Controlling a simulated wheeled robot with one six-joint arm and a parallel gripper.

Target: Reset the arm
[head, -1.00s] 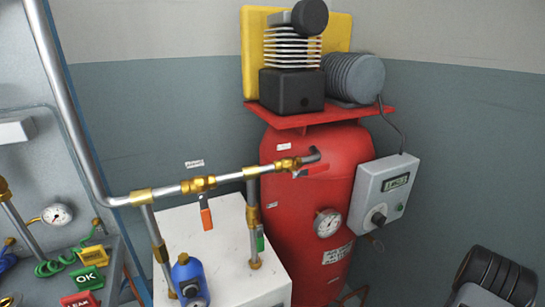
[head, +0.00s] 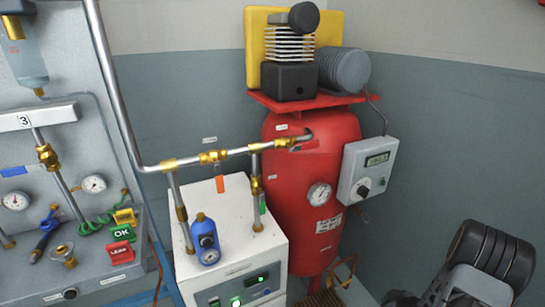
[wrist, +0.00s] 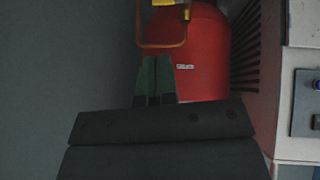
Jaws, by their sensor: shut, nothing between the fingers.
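My gripper (wrist: 154,76) shows in the wrist view as dark fingers pressed together, shut and empty. Its wide dark body fills the bottom of that view. The red tank (wrist: 203,60) is behind the fingers, and an orange bent pipe (wrist: 163,44) with a yellow part crosses just above the fingertips. I cannot tell how far apart they are. In the head view my arm links show at the lower right, right of the red tank (head: 300,190); the fingers are not visible there.
A white cabinet (head: 240,250) with a blue regulator (head: 205,240) stands left of the tank; a pipe with brass fittings (head: 213,156) runs above it. A grey control box (head: 367,168) is on the tank's right. The panel (head: 75,160) with gauges and coloured signs is at left.

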